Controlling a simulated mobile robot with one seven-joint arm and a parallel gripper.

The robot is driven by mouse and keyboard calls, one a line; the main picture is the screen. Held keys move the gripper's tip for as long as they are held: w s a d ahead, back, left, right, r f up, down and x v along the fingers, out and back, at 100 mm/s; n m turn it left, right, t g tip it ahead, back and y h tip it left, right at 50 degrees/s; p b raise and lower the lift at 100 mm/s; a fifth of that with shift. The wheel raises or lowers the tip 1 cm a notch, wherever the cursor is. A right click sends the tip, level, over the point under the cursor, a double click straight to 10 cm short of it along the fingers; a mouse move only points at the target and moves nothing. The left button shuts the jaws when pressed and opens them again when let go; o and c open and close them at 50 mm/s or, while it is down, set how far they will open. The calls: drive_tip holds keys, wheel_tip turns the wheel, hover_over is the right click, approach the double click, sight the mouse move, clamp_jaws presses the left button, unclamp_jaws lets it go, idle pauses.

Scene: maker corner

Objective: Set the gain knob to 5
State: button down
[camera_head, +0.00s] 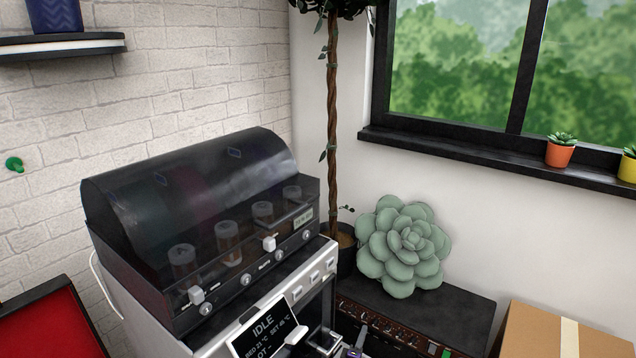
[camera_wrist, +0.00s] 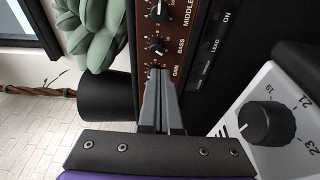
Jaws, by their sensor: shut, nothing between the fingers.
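The amplifier's brown control panel (camera_wrist: 145,90) runs up the middle of the wrist view, with black knobs on it. The bass knob (camera_wrist: 155,47) is in plain view. My gripper (camera_wrist: 160,76) is shut and empty, with its fingertips at the spot beside the GAIN label. The fingers cover the gain knob, so its pointer and setting cannot be read; whether they touch it cannot be told. In the head view the amplifier (camera_head: 450,310) stands below the window, its knob row partly cut off.
A white unit with a black dial (camera_wrist: 267,123) marked 19, 21 and 23 is close on the right of the wrist view. In the head view a green succulent cushion (camera_head: 404,245) rests on the amplifier. A hooded machine (camera_head: 200,180) stands left, a cardboard box (camera_head: 540,335) right.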

sight(363, 316)
drive_tip(key=shift+s+a+f, duration=0.75)
drive_tip(key=shift+s+a, duration=0.05)
drive_tip(key=shift+s, duration=0.2)
drive_tip(key=shift+r+p, duration=0.15)
drive_tip(key=shift+p, duration=0.25)
drive_tip(key=shift+s+a+r, duration=0.25)
drive_tip(key=shift+r, duration=0.25)
drive_tip(key=shift+s+a+r, duration=0.2)
drive_tip(key=shift+a+r, duration=0.05)
drive_tip(key=shift+r, duration=0.2)
drive_tip(key=shift+s+b, duration=0.15)
drive_tip(key=shift+b, duration=0.75)
drive_tip(key=shift+w+d+r+b, duration=0.1)
drive_tip(key=shift+w+d+b, duration=0.2)
drive_tip(key=shift+b, duration=0.1)
drive_tip(key=shift+s+d+b+x, duration=0.15)
drive_tip(key=shift+d+x, duration=0.1)
drive_tip(key=shift+x, duration=0.8)
drive_tip(key=shift+s+d+b+x, duration=0.1)
drive_tip(key=shift+d+x, duration=0.1)
drive_tip(key=shift+x, duration=0.85)
drive_tip(key=shift+s+d+b+x, duration=0.15)
drive_tip(key=shift+d+x, duration=0.1)
drive_tip(key=shift+x, duration=0.8)
